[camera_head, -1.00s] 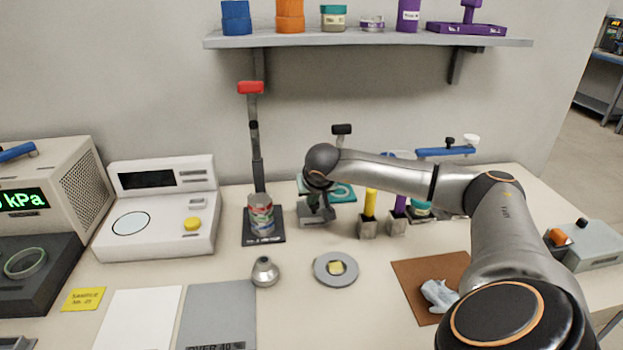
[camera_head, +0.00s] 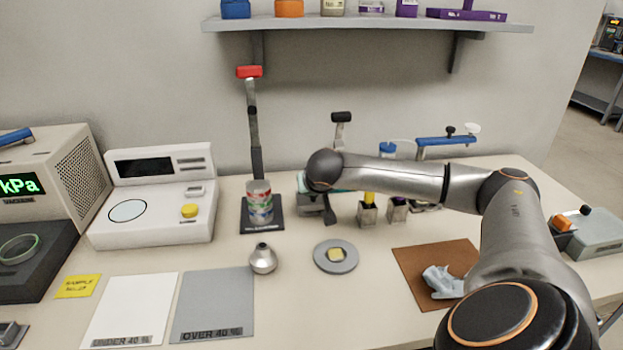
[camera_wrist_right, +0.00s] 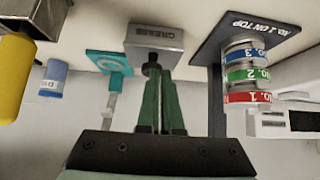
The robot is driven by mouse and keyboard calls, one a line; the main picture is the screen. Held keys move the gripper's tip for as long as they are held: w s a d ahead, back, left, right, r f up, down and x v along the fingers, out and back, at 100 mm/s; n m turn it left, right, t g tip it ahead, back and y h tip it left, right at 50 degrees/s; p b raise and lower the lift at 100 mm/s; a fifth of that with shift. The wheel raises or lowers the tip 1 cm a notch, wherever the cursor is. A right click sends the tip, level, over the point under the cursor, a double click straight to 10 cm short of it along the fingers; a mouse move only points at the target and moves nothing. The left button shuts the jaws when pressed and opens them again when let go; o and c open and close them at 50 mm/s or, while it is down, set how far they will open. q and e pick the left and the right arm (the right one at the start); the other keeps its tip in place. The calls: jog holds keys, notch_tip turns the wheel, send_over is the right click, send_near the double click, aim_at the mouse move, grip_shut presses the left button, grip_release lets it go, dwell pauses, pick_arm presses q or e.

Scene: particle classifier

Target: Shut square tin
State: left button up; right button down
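The square tin (camera_head: 309,204) is a grey metal box on the table in front of the back wall, partly covered by my right wrist. In the head view this gripper is mostly hidden behind my wrist. My left gripper is not in view.
A stack of labelled tins (camera_head: 259,203) stands on a dark mat left of the square tin. A teal plate (camera_wrist_right: 112,62) is beside the tin.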

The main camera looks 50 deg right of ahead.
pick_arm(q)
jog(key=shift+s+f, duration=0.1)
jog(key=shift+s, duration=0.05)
pick_arm(e)
jog(key=shift+s+a+f, duration=0.15)
jog(key=shift+s+f, duration=0.05)
jog(key=shift+f, duration=0.3)
jog(key=shift+s+a+f, duration=0.1)
jog(key=shift+s+f, duration=0.05)
jog(key=shift+f, duration=0.3)
notch_tip(320, 180, up, 6)
jog(key=p, duration=0.4)
jog(key=s+a+f+b, duration=0.1)
jog(key=s, duration=0.1)
jog(key=s+a+f+b, duration=0.1)
jog(key=s+a, duration=0.1)
jog(key=s+a+f+b, duration=0.1)
jog(key=a, duration=0.1)
jog(key=shift+s+f, duration=0.4)
jog(key=shift+s+a+f, duration=0.1)
jog(key=shift+s+a, duration=0.2)
jog(key=shift+s, duration=0.05)
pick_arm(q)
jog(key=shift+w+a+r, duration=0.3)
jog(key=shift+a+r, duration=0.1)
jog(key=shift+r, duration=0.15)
